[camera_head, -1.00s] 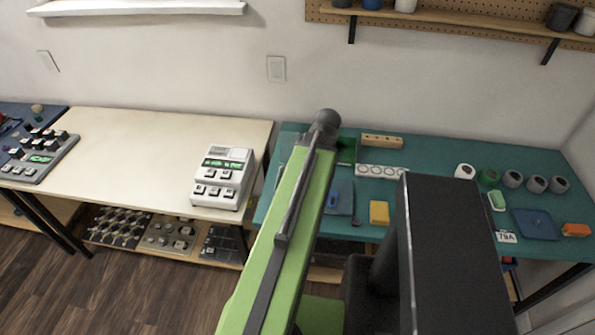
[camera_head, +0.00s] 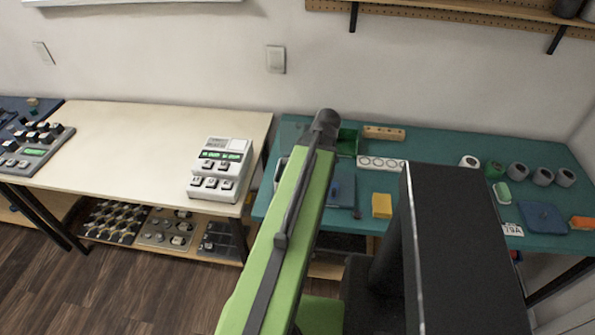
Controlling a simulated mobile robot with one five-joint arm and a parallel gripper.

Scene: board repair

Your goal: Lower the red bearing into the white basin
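I cannot make out a red bearing in this view. My green arm link crosses the middle of the view and hides part of the table's left side. My gripper does not show.
The teal table (camera_head: 440,231) holds a yellow block (camera_head: 382,205), a white strip with circles (camera_head: 380,163), a wooden block (camera_head: 384,133), a blue plate (camera_head: 542,217), grey round pieces and an orange piece (camera_head: 582,223). A cream table (camera_head: 140,140) with a keypad device (camera_head: 220,170) stands left.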

